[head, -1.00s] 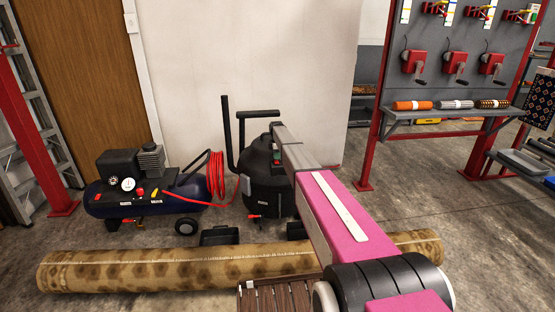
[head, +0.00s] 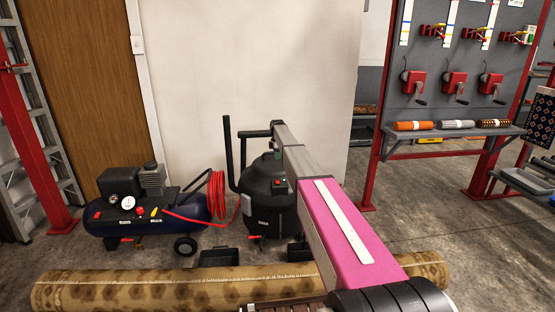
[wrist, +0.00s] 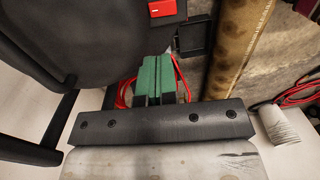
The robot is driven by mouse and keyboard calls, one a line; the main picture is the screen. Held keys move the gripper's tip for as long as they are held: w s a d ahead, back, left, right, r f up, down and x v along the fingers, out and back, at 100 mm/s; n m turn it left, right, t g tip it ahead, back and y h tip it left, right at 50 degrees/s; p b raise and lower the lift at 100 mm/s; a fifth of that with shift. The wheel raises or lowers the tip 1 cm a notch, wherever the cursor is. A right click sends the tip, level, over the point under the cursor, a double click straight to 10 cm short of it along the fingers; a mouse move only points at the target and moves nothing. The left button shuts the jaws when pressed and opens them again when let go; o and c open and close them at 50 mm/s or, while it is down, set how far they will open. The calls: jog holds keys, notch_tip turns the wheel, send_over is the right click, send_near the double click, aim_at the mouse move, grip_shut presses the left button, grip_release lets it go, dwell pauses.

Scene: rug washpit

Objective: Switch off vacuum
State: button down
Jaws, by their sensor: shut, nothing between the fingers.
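The vacuum (head: 267,205) is a black upright drum against the pale wall, with a dark bent handle on its left. A small switch panel (head: 280,185) with a red and a green patch is on its upper front right. In the wrist view a red switch (wrist: 162,8) in a dark housing shows at the top edge. My gripper (wrist: 154,62) has green fingers close together, with nothing between them. It is beside the drum and apart from the red switch. In the head view it is mostly hidden behind my arm, above the panel. I cannot tell the switch's position.
A blue compressor (head: 150,222) with a red hose (head: 216,195) stands left of the vacuum. A rolled rug (head: 150,291) lies across the floor in front. A black tray (head: 219,257) sits between them. A tool rack (head: 450,60) stands right, with open floor before it.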

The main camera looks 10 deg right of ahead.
aim_at(278, 182)
jog(key=shift+s+r+g, duration=0.1)
jog(key=shift+s+g, duration=0.15)
jog(key=shift+g, duration=0.15)
jog(key=f, duration=0.4)
jog(key=s+f, duration=0.1)
jog(key=f, duration=0.4)
jog(key=s+f, duration=0.1)
jog(key=f, duration=0.4)
jog(key=shift+s+f+t, duration=0.25)
jog(key=shift+s+t, duration=0.05)
jog(key=shift+t, duration=0.2)
jog(key=shift+w, duration=0.3)
